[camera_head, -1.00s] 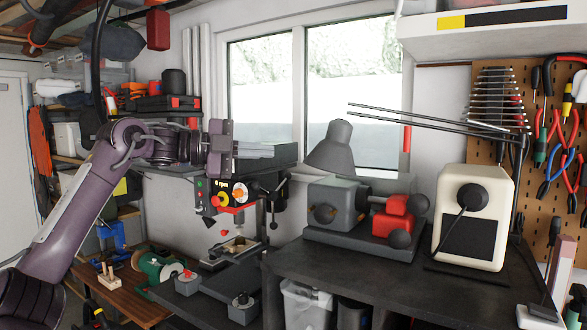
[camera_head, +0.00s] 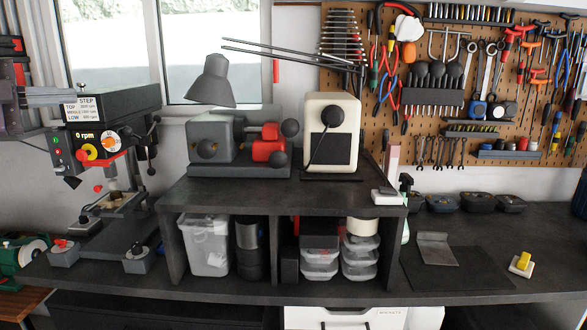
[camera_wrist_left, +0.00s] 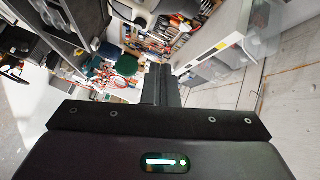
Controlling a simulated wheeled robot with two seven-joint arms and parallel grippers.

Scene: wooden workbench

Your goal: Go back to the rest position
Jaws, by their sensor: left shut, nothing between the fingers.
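My left gripper (camera_head: 55,97) shows at the left edge of the head view, raised in front of the drill press. Only its end is in the picture; the rest of the arm is out of view. In the left wrist view its two dark fingers (camera_wrist_left: 161,84) lie together, shut, with nothing between them. My right gripper is in neither view.
The drill press (camera_head: 100,115) stands behind the left gripper. A dark shelf (camera_head: 290,193) carries a grey grinder (camera_head: 210,142) and a cream machine (camera_head: 331,102). A lamp (camera_head: 212,82) leans above. A small yellow-and-white object (camera_head: 522,263) lies on the right bench top.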

